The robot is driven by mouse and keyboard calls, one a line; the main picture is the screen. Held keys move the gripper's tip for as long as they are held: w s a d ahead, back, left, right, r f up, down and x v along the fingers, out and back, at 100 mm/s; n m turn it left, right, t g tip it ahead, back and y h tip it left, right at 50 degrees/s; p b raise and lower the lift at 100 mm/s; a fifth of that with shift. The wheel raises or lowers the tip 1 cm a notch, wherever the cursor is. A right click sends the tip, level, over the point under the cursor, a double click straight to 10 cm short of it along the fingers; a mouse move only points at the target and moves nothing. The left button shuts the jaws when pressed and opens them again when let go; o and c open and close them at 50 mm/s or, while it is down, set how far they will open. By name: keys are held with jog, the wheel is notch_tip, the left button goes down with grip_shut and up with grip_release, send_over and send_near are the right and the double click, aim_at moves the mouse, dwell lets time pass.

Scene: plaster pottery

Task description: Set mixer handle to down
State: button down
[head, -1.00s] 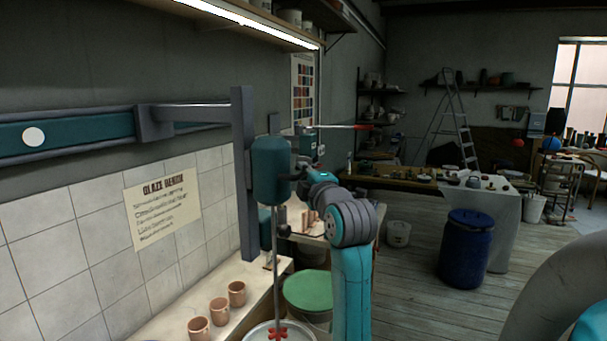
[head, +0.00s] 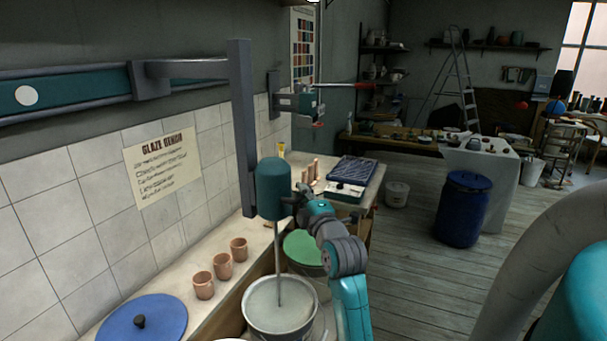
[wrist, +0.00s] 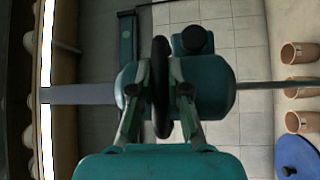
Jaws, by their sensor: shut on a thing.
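The teal mixer (head: 273,190) hangs beside a grey upright post, with its thin shaft running down into a pale bucket (head: 272,326). The shaft's lower end is hidden inside the bucket. In the wrist view the mixer (wrist: 212,85) lies sideways across the picture. Its dark rounded handle (wrist: 160,125) stands between my fingers. My gripper (wrist: 165,92) is shut on this handle. In the head view my gripper (head: 297,203) is at the mixer's right side, and the handle is hard to make out there.
Terracotta cups (head: 222,265) and a blue lid (head: 160,311) lie on the bench left of the bucket. A green-topped tub (head: 303,247) stands just behind it. A blue barrel (head: 463,208) stands farther right. Open floor lies between.

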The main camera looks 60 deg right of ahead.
jog(key=shift+f, duration=1.35)
jog(key=c, duration=1.1)
grip_release()
jog(key=shift+f, duration=0.1)
jog(key=shift+c, duration=0.2)
jog(key=shift+s, duration=0.1)
jog(key=v, duration=1.1)
jog(key=shift+s+a, duration=0.3)
